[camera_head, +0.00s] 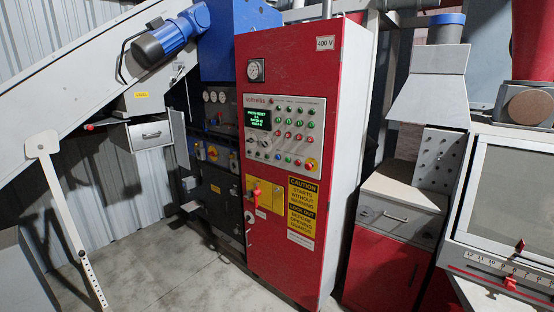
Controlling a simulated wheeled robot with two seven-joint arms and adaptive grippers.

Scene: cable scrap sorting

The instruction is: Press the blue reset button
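A tall red control cabinet (275,75) stands in the middle of the view. Its pale control panel (255,103) carries a lit green display (258,118), two key-like knobs and rows of small green and red buttons. The buttons' labels are too small to read. Neither of my grippers is in view, and nothing covers the panel.
A yellow plate with a red handle (264,193) and a caution sign (302,208) sit below the panel. A conveyor with a blue motor (165,42) stands left, and a grey-and-red machine (403,195) right. Bare concrete floor (180,260) lies at front left.

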